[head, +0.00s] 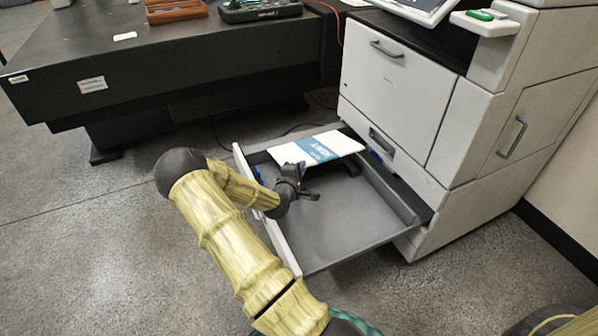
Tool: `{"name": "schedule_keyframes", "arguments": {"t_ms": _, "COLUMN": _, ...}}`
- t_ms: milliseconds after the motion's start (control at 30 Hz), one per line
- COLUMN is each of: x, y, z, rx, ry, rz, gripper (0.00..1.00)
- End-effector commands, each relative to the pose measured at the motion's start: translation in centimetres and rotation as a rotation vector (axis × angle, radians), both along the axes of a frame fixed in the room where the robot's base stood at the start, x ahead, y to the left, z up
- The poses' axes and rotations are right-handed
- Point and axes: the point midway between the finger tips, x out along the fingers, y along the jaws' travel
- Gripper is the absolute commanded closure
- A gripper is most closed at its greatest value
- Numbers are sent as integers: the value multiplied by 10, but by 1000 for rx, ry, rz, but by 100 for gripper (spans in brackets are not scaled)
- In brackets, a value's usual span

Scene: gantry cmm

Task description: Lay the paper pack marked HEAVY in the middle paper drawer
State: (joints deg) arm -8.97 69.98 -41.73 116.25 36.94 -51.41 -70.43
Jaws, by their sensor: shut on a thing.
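A white paper pack (338,143) with a blue printed band shows in the head view, at the back left of an open drawer (351,229). The lettering on the band is too small and tilted to read surely. My gripper (298,180) is shut on the pack's near left end. The pack is over the drawer; I cannot tell whether it touches the drawer floor. The drawer is pulled out from the white copier (397,92), and its grey floor is bare in front of the pack. My gripper and wrist hide part of the drawer's front.
Another closed drawer front (382,142) is on the copier above the open one. A dark table (180,70) with a brown block and a black device stands at the back left. A wall is at the right. The grey floor at the left is clear.

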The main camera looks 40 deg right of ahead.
Motion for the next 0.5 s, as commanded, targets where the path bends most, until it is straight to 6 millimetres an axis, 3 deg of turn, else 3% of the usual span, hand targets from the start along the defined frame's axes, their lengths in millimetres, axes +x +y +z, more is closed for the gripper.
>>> {"name": "schedule_keyframes", "arguments": {"t_ms": 500, "x": 13, "y": -13, "z": -39, "rx": -3, "ry": -3, "rz": 1, "gripper": 100}}
